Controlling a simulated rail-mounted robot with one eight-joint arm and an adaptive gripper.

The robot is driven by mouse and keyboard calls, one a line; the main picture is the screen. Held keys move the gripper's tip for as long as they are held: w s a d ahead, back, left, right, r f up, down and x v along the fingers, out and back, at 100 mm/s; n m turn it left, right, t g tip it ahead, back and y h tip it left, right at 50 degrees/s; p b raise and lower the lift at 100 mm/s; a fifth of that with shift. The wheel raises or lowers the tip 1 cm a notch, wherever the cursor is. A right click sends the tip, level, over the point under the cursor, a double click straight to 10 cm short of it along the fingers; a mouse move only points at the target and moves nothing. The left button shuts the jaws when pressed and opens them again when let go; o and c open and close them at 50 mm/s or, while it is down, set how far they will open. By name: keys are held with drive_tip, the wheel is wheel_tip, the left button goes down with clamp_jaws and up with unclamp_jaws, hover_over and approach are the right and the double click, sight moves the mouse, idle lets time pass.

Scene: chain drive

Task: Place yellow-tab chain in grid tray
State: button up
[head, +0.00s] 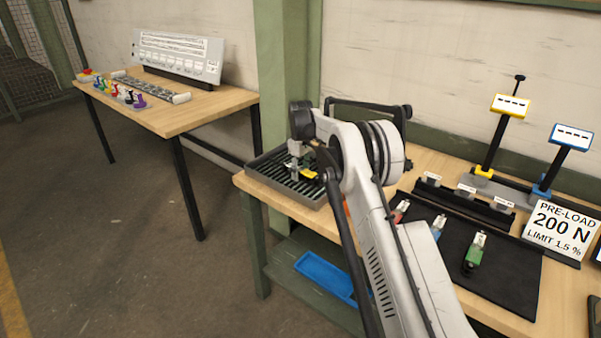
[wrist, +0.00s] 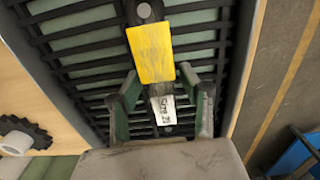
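The yellow-tab chain shows its yellow tab (wrist: 151,52) and a small white label (wrist: 163,108) in the wrist view; its chain links are not clear. In the head view the tab (head: 309,173) is a small yellow patch at my gripper's tips. My gripper (wrist: 160,78) points down over the grid tray, its two fingertips closed in against both sides of the piece where tab and label meet. The dark grid tray (head: 268,172) has black bars and sits at the left end of the near table. I cannot tell whether the chain touches the bars.
Green (head: 473,257), blue (head: 438,228) and red (head: 400,212) tagged pieces lie on a black mat (head: 510,280) right of my arm. Yellow (head: 511,106) and blue (head: 571,137) stands are behind it. A blue bin (head: 325,275) is on the lower shelf.

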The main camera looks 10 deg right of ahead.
sight(301, 171)
drive_tip(key=shift+o, duration=0.4)
drive_tip(key=shift+r, duration=0.15)
wheel_tip(301, 171, up, 12)
drive_tip(key=r, duration=0.1)
drive_tip(key=s+r+m+t, duration=0.2)
drive_tip(key=s+r, duration=0.8)
drive_tip(key=r, duration=0.2)
drive_tip(key=s+r+m+t, duration=0.1)
drive_tip(key=s+r, duration=0.2)
drive_tip(key=s, duration=0.4)
drive_tip(key=s+r+m, duration=0.1)
drive_tip(key=s+r, duration=0.3)
drive_tip(key=s, duration=0.4)
drive_tip(key=s+f+m+t, duration=0.2)
drive_tip(key=s, duration=1.4)
drive_tip(key=s+f+m+t, duration=0.1)
drive_tip(key=s+f, duration=0.3)
drive_tip(key=s, duration=0.3)
drive_tip(key=s+f+t, duration=0.1)
drive_tip(key=s+f, duration=0.4)
drive_tip(key=s, duration=0.3)
drive_tip(key=shift+s+f+m, duration=0.2)
drive_tip(key=shift+m, duration=0.2)
